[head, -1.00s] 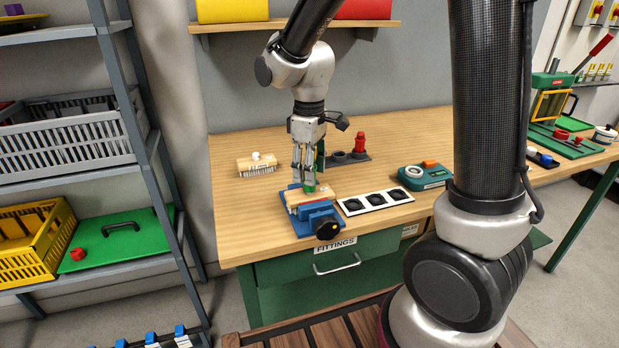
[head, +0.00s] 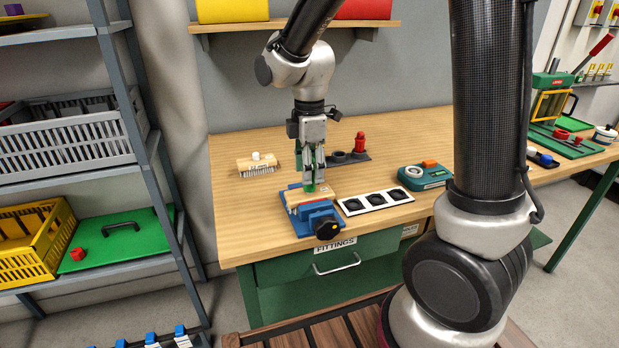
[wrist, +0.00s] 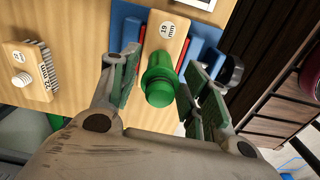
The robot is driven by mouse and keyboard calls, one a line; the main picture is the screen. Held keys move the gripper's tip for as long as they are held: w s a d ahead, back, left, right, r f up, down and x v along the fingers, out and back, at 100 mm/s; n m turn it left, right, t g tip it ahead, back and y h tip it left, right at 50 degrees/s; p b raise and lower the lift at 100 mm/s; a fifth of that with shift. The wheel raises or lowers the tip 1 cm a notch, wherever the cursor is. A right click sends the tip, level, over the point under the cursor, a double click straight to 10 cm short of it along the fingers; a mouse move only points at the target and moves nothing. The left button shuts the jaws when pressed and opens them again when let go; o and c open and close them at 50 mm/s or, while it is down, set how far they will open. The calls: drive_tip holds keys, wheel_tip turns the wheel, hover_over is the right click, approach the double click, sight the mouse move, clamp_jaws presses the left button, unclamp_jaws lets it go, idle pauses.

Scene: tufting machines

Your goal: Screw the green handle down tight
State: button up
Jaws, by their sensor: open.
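The green handle (wrist: 160,82) stands upright on a pale wooden block marked 19 mm (wrist: 168,36). Only a bit of the handle (head: 309,188) shows in the head view, below my fingers. The block (head: 325,199) sits in a blue vise (head: 318,212) with a black knob (head: 327,228) at its front. My gripper (head: 314,178) points down over the handle. In the wrist view my gripper (wrist: 160,72) is open, with one green-padded finger on each side of the handle and a gap on both sides.
A brush-like block marked 22 mm (head: 257,164) lies to the left. A white strip with black round recesses (head: 376,201) lies right of the vise. A dark holder with a red piece (head: 360,145) stands behind. A teal device (head: 424,176) is farther right.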

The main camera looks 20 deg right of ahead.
drive_tip(key=c, duration=0.8)
drive_tip(key=m, duration=0.4)
drive_tip(key=shift+m, duration=0.4)
drive_tip(key=shift+c, duration=0.2)
drive_tip(key=m, duration=0.3)
drive_tip(key=shift+f+m, duration=0.1)
drive_tip(key=shift+m, duration=0.2)
drive_tip(key=m, duration=0.3)
drive_tip(key=shift+m, duration=0.4)
drive_tip(key=m, duration=0.5)
drive_tip(key=shift+f, duration=0.1)
drive_tip(key=o, duration=0.8)
drive_tip(key=shift+o, duration=0.2)
